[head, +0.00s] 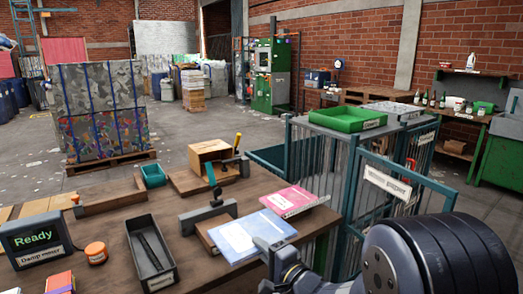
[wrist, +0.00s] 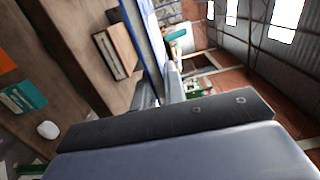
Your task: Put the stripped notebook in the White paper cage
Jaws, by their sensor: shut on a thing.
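A light-blue notebook (head: 240,235) is over the near right part of the wooden table in the head view. My gripper (head: 268,245) is shut on its right edge. In the wrist view the notebook shows edge-on as a blue and white strip (wrist: 152,40) beyond my gripper (wrist: 168,98). I cannot tell whether it touches the table. A teal wire cage (head: 345,205) stands beyond the table's right edge. Its white label (head: 388,184) ends in "paper"; the first word is unreadable. My arm hides part of the cage.
A pink notebook (head: 293,200) lies just behind the blue one. A clamp-like block (head: 207,213), a dark tray (head: 151,254), an orange button (head: 96,252) and a "Ready" display (head: 35,238) are on the table. A green tray (head: 350,119) sits above the cages.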

